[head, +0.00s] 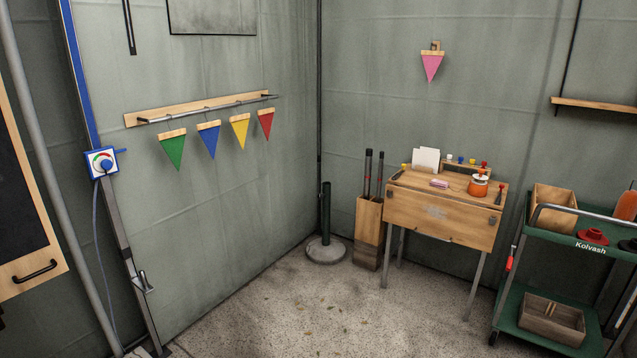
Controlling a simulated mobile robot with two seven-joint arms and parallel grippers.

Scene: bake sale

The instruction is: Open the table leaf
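A small wooden table (455,185) stands on thin metal legs in the back right corner area. A wooden front panel (437,219) hangs upright below its top edge, with a faint marking in the middle and a small dark fitting at the right; it looks like a folded-down leaf. On the table top are an orange jar (478,187), a pink block (439,183), white cards (426,160) and several small coloured pieces at the back. Neither of my grippers is in view.
A green cart (560,237) marked "Kolvash" stands close to the table's right. A wooden bin (368,233) with dark rods and a green post (326,215) stand at its left. A wood-framed dark board (22,190) with a black handle is far left.

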